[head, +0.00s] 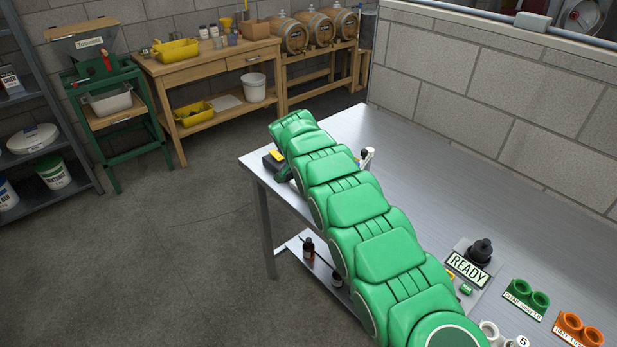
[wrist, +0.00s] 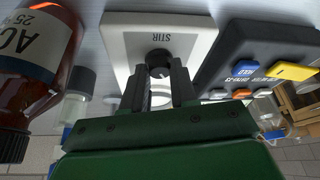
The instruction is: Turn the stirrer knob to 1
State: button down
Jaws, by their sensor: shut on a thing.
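The stirrer (wrist: 124,35) is a white box marked STIR, seen upside down in the wrist view. Its dark round knob (wrist: 159,57) sits at the edge of the panel. My gripper (wrist: 160,80) is shut on the knob, with one dark finger on each side of it. The fingers cover part of the knob's sides, and the scale and pointer cannot be read. In the head view my green arm reaches to the far end of the metal bench (head: 400,150) and hides the gripper and the knob.
In the wrist view a brown labelled bottle (wrist: 42,60) stands close on the left. A dark keypad device (wrist: 262,50) with coloured buttons is close on the right. In the head view a READY sign (head: 468,269), green cups (head: 528,296) and orange cups (head: 578,327) stand near the front.

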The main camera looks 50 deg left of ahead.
jog(key=c, duration=0.9)
grip_release()
jog(key=shift+r, duration=0.1)
jog(key=v, duration=0.7)
jog(key=shift+s+r, duration=0.25)
jog(key=shift+w+d, duration=0.1)
